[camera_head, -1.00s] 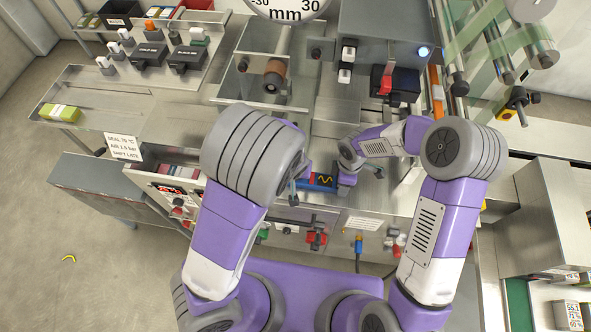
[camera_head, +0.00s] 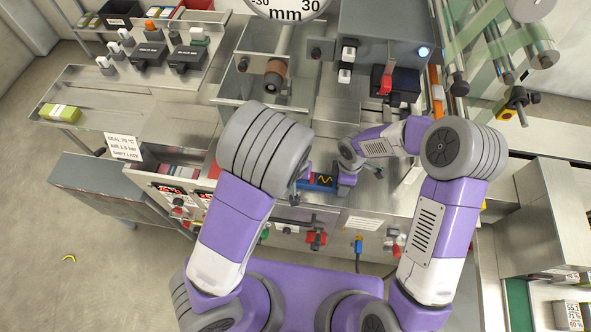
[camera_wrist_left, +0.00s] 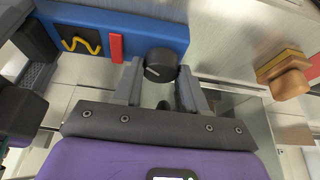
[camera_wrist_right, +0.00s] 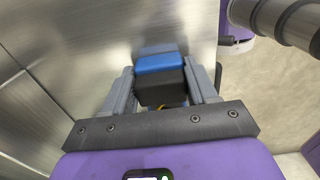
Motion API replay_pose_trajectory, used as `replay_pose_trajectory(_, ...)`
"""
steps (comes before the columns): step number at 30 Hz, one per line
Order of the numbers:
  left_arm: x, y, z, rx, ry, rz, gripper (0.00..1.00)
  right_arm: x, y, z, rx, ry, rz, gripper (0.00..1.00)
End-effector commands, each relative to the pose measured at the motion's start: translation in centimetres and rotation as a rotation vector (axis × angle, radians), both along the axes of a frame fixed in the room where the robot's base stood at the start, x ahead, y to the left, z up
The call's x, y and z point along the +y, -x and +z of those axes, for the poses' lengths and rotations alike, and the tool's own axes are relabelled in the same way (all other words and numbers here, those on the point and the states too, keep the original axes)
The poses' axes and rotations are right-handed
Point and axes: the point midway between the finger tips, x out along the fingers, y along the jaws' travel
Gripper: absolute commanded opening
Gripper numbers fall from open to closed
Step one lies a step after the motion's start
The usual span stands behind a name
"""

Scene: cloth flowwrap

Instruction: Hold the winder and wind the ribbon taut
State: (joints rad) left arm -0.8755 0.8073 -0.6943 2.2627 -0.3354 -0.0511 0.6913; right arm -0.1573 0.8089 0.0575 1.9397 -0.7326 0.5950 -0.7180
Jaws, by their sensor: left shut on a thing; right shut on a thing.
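The winder (camera_head: 320,181) is a blue bar with a black square bearing a yellow wavy line. In the left wrist view it lies at top left (camera_wrist_left: 145,22), with a red strip and a round dark knob (camera_wrist_left: 160,66). My left gripper (camera_wrist_left: 160,82) is shut on the knob, one finger on each side. My right gripper (camera_wrist_right: 161,85) is shut on the winder's blue and black end (camera_wrist_right: 160,66); this grip is at the winder's right end in the head view. My left arm hides part of the left gripper there. I cannot make out the ribbon clearly.
A brown roller (camera_head: 275,72) is on the machine behind the winder. A grey box with a blue light (camera_head: 385,40) stands at the back right. A green-and-white bundle (camera_head: 60,112) lies on the left tray. Red and green controls (camera_head: 316,238) line the machine's front.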

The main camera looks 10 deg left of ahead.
Motion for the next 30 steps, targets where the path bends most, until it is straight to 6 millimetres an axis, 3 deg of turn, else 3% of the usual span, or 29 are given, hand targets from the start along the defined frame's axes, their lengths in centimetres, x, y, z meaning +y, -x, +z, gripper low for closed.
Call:
replay_pose_trajectory(11, 0.13, -0.03, 0.02, 0.001, 0.004, -0.115, 0.11, 0.00, -0.01, 0.01, 0.000, 0.000, 0.001, 0.19)
replay_pose_trajectory(30, 0.33, -0.03, -0.05, 0.003, 0.003, -0.551, 0.11, 0.01, -0.02, 0.01, -0.001, 0.000, 0.000, 0.19)
